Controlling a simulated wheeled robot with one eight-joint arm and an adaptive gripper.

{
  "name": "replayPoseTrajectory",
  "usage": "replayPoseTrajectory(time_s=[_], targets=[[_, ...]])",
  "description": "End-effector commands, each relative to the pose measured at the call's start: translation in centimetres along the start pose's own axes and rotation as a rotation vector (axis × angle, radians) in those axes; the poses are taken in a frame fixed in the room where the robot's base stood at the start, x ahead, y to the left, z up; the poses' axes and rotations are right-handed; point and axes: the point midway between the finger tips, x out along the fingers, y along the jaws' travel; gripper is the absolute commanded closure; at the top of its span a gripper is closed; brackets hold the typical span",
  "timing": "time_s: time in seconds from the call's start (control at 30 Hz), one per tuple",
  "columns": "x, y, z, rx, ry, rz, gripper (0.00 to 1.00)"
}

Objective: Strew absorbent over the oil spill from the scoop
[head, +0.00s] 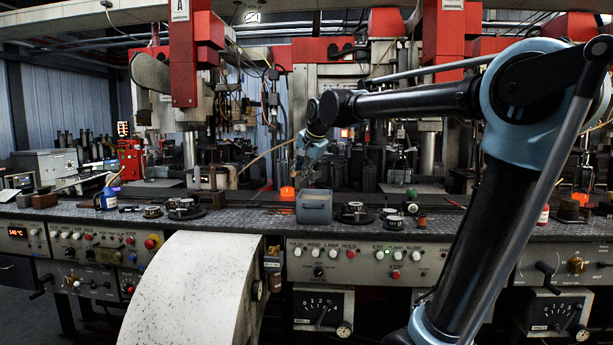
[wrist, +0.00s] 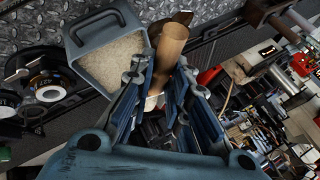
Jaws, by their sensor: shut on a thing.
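My gripper (head: 308,160) is above the bench, just over a grey open-topped bin (head: 314,207). In the wrist view the bin (wrist: 78,36) holds pale granular absorbent (wrist: 116,62). My gripper's blue fingers (wrist: 158,88) are shut on a tan, round wooden handle (wrist: 172,44), which looks like the scoop's. The handle sticks out past the fingers beside the bin. The scoop's bowl is mostly hidden by the fingers; a small pale patch shows between them. I cannot make out the oil spill in either view.
Black discs with round tins (head: 355,212) stand right of the bin, and more (head: 184,209) stand to the left. A blue bottle (head: 107,198) is farther left. An orange object (head: 288,193) is behind the bin. Control panels (head: 350,253) line the bench front; red-topped machines rise behind.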

Motion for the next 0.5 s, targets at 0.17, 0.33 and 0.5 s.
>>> replayPoseTrajectory(time_s=[0.17,0.33,0.5], targets=[[2.8,-2.8,1.3,-0.035,-0.023,-0.014,1.0],[5.9,-5.6,3.2,-0.074,-0.047,-0.029,1.0],[8.2,-7.6,4.8,-0.101,-0.065,-0.04,1.0]])
